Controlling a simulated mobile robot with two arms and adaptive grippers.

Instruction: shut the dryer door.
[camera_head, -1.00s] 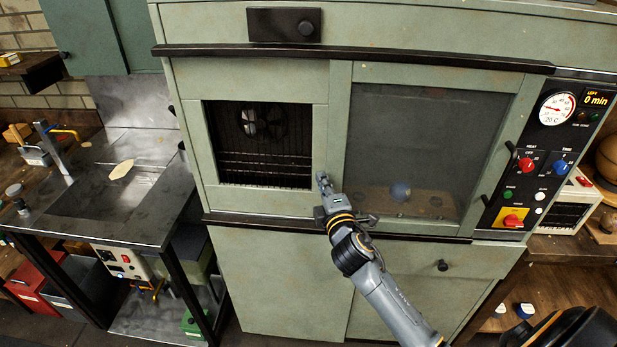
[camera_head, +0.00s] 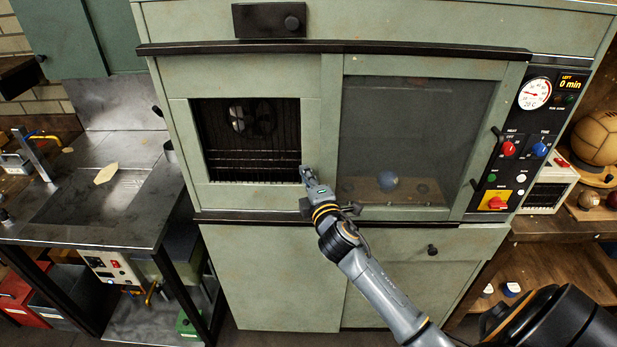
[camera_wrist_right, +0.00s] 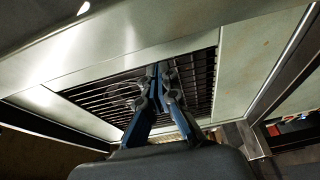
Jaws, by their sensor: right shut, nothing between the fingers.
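The dryer (camera_head: 270,285) is a green cabinet. Its door (camera_head: 333,130) is a green frame with a dark glass pane, standing at the right between black rails above and below. Left of it an opening (camera_head: 250,165) shows a fan and wire racks inside. My right gripper (camera_head: 308,174) is shut and empty, by the lower right corner of the opening, near the door's left edge. I cannot tell whether it touches. In the wrist view my right gripper (camera_wrist_right: 163,75) shows in front of the racks. My left gripper is out of view.
A control panel (camera_head: 515,165) with a gauge and knobs is right of the door. A metal sink bench (camera_head: 90,190) stands at the left. A shelf with a leather ball (camera_head: 597,138) and a small white device (camera_head: 550,185) is at the right.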

